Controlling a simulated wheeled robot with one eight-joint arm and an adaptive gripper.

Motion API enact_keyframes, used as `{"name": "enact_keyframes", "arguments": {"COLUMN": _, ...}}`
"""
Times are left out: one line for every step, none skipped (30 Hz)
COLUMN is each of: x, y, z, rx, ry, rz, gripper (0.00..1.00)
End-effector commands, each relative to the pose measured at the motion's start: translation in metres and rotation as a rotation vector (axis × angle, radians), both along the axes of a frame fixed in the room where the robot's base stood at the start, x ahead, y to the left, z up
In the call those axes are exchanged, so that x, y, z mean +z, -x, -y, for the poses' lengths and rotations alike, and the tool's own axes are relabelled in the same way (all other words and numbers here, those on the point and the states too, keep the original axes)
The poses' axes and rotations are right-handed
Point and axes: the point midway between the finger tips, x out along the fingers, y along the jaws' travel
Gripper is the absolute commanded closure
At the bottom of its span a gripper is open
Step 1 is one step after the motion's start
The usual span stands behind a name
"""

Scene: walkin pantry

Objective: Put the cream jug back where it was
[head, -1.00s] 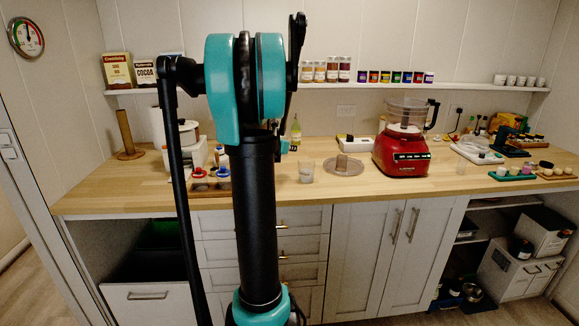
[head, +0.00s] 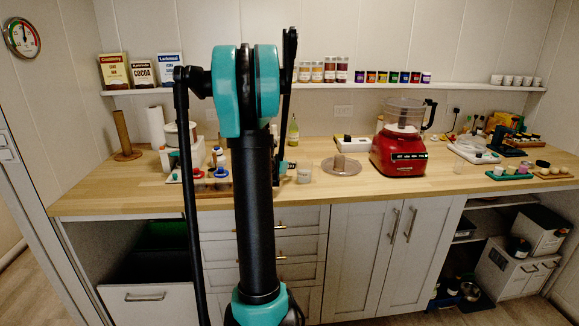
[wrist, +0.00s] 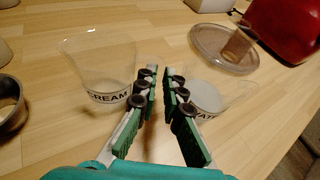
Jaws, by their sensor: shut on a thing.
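The cream jug (wrist: 105,78) is a clear cup with a dark-lettered CREAM label, upright at the left of my fingers in the wrist view. My gripper (wrist: 160,78) has its green-backed fingers drawn close together, shut on the cream jug's right side; the clear material makes the contact hard to see. A second clear jug (wrist: 212,100), its label partly hidden and reading "WAT", is just right of the fingers. It stands on the counter in the head view (head: 303,172). The cream jug is hidden behind my arm in the head view.
A clear round lid with a tube (wrist: 222,50) lies beyond the second jug. A red food processor (head: 400,155) stands to its right. The wooden counter (wrist: 60,150) is bare in front.

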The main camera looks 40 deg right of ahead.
Motion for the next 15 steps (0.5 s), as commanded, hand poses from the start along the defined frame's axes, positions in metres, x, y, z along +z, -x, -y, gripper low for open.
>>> {"name": "enact_keyframes", "arguments": {"x": -0.0008, "y": -0.0001, "z": 0.0000, "rx": 0.000, "ry": 0.000, "rz": 0.000, "gripper": 0.90}}
{"name": "enact_keyframes", "arguments": {"x": -0.0006, "y": -0.0001, "z": 0.0000, "rx": 0.000, "ry": 0.000, "rz": 0.000, "gripper": 0.86}}
{"name": "enact_keyframes", "arguments": {"x": -0.0006, "y": -0.0001, "z": 0.0000, "rx": 0.000, "ry": 0.000, "rz": 0.000, "gripper": 0.83}}
{"name": "enact_keyframes", "arguments": {"x": -0.0006, "y": -0.0001, "z": 0.0000, "rx": 0.000, "ry": 0.000, "rz": 0.000, "gripper": 0.83}}
{"name": "enact_keyframes", "arguments": {"x": -0.0005, "y": -0.0001, "z": 0.0001, "rx": 0.000, "ry": 0.000, "rz": 0.000, "gripper": 0.83}}
{"name": "enact_keyframes", "arguments": {"x": -0.0005, "y": -0.0001, "z": 0.0001, "rx": 0.000, "ry": 0.000, "rz": 0.000, "gripper": 0.83}}
{"name": "enact_keyframes", "arguments": {"x": -0.0005, "y": -0.0001, "z": 0.0001, "rx": 0.000, "ry": 0.000, "rz": 0.000, "gripper": 0.83}}
{"name": "enact_keyframes", "arguments": {"x": -0.0005, "y": -0.0001, "z": 0.0001, "rx": 0.000, "ry": 0.000, "rz": 0.000, "gripper": 0.83}}
{"name": "enact_keyframes", "arguments": {"x": -0.0004, "y": -0.0002, "z": 0.0001, "rx": 0.000, "ry": 0.000, "rz": 0.000, "gripper": 0.83}}
{"name": "enact_keyframes", "arguments": {"x": -0.0004, "y": -0.0002, "z": 0.0001, "rx": 0.000, "ry": 0.000, "rz": 0.000, "gripper": 0.83}}
{"name": "enact_keyframes", "arguments": {"x": -0.0002, "y": -0.0002, "z": 0.0001, "rx": 0.000, "ry": 0.000, "rz": 0.000, "gripper": 0.83}}
{"name": "enact_keyframes", "arguments": {"x": 0.0007, "y": -0.0001, "z": 0.0000, "rx": 0.000, "ry": 0.000, "rz": 0.000, "gripper": 0.83}}
{"name": "enact_keyframes", "arguments": {"x": 0.0018, "y": -0.0001, "z": 0.0001, "rx": 0.000, "ry": 0.000, "rz": 0.000, "gripper": 0.83}}
{"name": "enact_keyframes", "arguments": {"x": 0.0029, "y": 0.0002, "z": -0.0009, "rx": 0.000, "ry": 0.000, "rz": 0.000, "gripper": 0.83}}
{"name": "enact_keyframes", "arguments": {"x": 0.0039, "y": 0.0012, "z": -0.0037, "rx": 0.001, "ry": 0.000, "rz": 0.000, "gripper": 0.83}}
